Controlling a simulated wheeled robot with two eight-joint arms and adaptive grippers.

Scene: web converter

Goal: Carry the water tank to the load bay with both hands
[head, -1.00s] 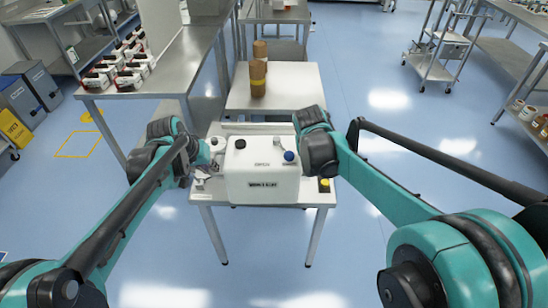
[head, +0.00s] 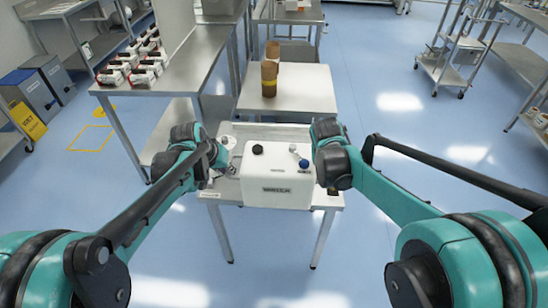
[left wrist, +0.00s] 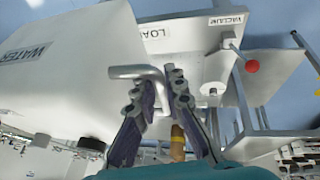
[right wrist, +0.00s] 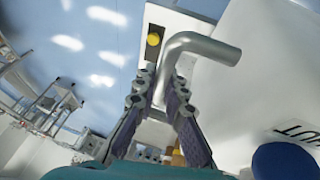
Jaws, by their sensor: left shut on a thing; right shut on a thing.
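The water tank (head: 278,185) is a white box with a black cap and a blue cap on top. It is at the small steel table (head: 325,200); I cannot tell whether it touches the top. My left gripper (left wrist: 160,88) is shut on the metal handle (left wrist: 143,72) on one side of the tank, beside the WATER label. My right gripper (right wrist: 160,85) is shut on the opposite metal handle (right wrist: 205,45). In the head view both fingertips are largely hidden. A pale surface in the left wrist view carries a partly covered LOAD label (left wrist: 156,33).
A VACUUM label (left wrist: 228,20) and a red-knobbed lever (left wrist: 251,66) are beside the LOAD label. A yellow button (right wrist: 153,39) shows near the right handle. A table with brown rolls (head: 269,78) stands behind. Clear blue floor (head: 410,130) lies to the right.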

